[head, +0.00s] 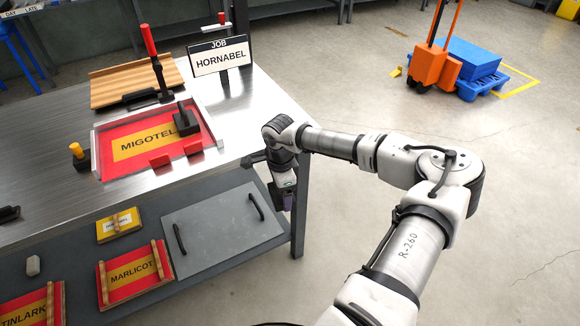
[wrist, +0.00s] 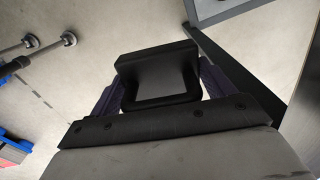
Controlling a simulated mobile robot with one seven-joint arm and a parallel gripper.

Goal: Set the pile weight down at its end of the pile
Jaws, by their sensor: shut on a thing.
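The pile (head: 115,162), a red sheet with a yellow MIGOTEL label on top, lies in a low metal frame on the bench. A dark block with an upright handle (head: 186,120) stands at its right end. The left end looks bare. My gripper (head: 287,203) hangs just off the bench's right edge, over the floor and apart from the pile. In the wrist view it is shut on a black piece with rounded edges (wrist: 160,78), which looks like the pile weight, between dark purple fingers. The held piece is mostly hidden in the head view.
A yellow-topped post (head: 77,152) and a red-handled lever (head: 150,45) stand by the frame. The HORNABEL sign (head: 221,56) stands behind it. A lower shelf (head: 150,205) holds labelled plates and a grey panel. An orange pallet truck (head: 435,62) is on the floor, far right.

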